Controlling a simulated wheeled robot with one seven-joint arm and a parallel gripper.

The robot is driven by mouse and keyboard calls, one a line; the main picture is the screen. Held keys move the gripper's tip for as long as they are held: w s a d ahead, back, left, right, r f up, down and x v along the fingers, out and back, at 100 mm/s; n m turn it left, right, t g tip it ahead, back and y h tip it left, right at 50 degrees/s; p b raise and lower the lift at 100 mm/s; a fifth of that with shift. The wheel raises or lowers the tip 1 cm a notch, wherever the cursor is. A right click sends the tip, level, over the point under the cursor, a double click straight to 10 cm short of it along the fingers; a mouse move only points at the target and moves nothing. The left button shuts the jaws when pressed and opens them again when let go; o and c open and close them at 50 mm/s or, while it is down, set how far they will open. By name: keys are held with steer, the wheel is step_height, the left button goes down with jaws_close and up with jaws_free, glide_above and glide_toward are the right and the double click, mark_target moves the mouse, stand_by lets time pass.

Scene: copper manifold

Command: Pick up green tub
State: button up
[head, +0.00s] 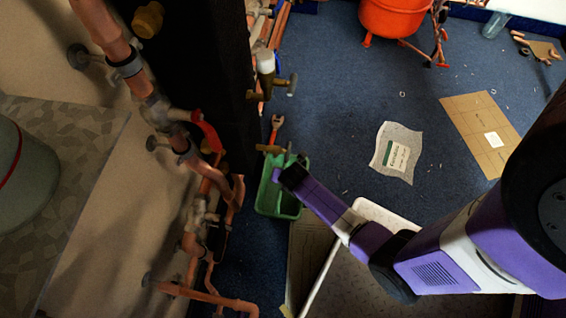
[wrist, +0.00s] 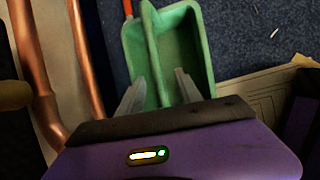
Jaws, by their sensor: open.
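The green tub (head: 268,197) stands on the blue floor beside the pipework in the head view. A raised divider or handle runs along its middle. In the wrist view the tub (wrist: 190,42) fills the upper middle, just ahead of my gripper. My gripper (wrist: 156,84) is open, with its two grey fingers apart over the tub's near end. The fingers overlap the tub in the picture; I cannot tell whether they touch it. In the head view my purple arm reaches in from the right and my gripper (head: 277,172) partly hides the tub.
Copper pipes (head: 193,240) run close along the tub's left, also in the wrist view (wrist: 82,60). An orange-handled tool (head: 276,124) is at the tub's far end. Cardboard (head: 307,250) and a pale tray (head: 385,216) lie to the right.

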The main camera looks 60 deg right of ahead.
steer(key=b+x, duration=0.5)
steer(key=x, duration=0.2)
steer(key=shift+w+f, duration=0.2)
steer(key=shift+c, duration=0.4)
jaws_close()
stand_by(1.0)
